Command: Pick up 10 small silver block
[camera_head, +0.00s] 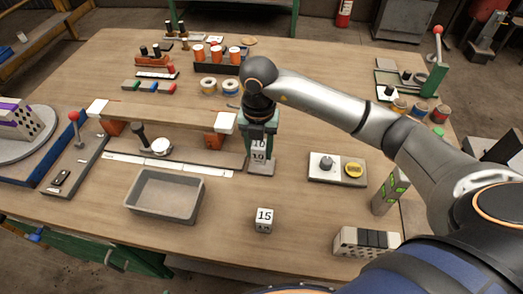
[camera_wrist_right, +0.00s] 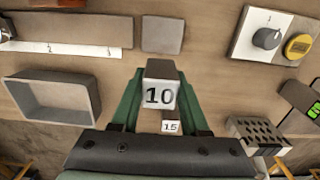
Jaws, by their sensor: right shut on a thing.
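The small silver block marked 10 (camera_head: 258,157) is between the fingers of my right gripper (camera_head: 259,146), which is shut on it. In the right wrist view the block (camera_wrist_right: 160,95) sits between the two green fingers, with its 10 face showing. A second small silver block, marked 15 (camera_head: 264,220), stands apart on the table, nearer the front edge. I cannot tell whether the held block touches the surface below. My left gripper is not in view.
A grey plate (camera_head: 261,168) lies under the gripper. An empty grey tray (camera_head: 166,195) is to its left, below a wooden beam on orange supports (camera_head: 160,115). A knob panel (camera_head: 337,169) is to the right. A perforated block (camera_head: 365,242) stands front right. Table around block 15 is clear.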

